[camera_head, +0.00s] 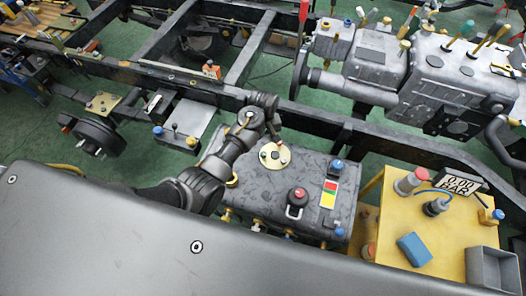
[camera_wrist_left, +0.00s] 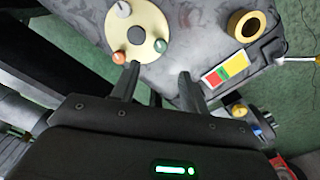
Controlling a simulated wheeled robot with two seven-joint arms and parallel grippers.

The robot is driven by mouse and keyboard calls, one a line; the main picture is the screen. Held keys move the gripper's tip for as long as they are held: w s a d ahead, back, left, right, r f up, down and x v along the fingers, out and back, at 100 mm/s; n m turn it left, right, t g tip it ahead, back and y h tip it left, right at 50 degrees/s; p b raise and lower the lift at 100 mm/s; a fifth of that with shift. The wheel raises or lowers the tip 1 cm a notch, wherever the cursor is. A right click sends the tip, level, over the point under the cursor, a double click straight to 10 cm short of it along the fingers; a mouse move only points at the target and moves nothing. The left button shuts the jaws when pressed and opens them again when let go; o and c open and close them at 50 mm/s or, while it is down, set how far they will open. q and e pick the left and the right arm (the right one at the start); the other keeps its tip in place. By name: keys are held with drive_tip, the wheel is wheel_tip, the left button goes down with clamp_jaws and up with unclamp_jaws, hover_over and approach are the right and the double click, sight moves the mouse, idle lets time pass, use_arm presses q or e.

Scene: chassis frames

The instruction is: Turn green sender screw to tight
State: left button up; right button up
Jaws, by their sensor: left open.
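The cream sender disc (camera_wrist_left: 146,18) lies on the dark tank top, with a dark centre and small coloured screws around it. The green sender screw (camera_wrist_left: 160,46) is on its rim, between an orange screw (camera_wrist_left: 118,58) and the label side. The disc also shows in the head view (camera_head: 267,160), where the green screw is hard to make out. My left gripper (camera_wrist_left: 158,70) is open and empty, its fingertips at the disc's edge, one on either side of the green screw in the picture. Contact cannot be told. It also shows in the head view (camera_head: 275,132). My right gripper is not in view.
The tank (camera_head: 310,170) carries a red-topped black cap (camera_head: 297,198) and a coloured label (camera_head: 329,193). The chassis rail (camera_head: 330,127) runs behind it. A yellow table (camera_head: 385,235) with a blue block (camera_head: 414,249) and grey bin (camera_head: 490,268) stands at right.

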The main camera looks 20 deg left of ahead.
sight(263, 153)
use_arm(q)
wheel_tip(263, 153, down, 10)
drive_tip(key=shift+f+b, duration=0.25)
drive_tip(key=shift+b, duration=0.2)
clamp_jaws()
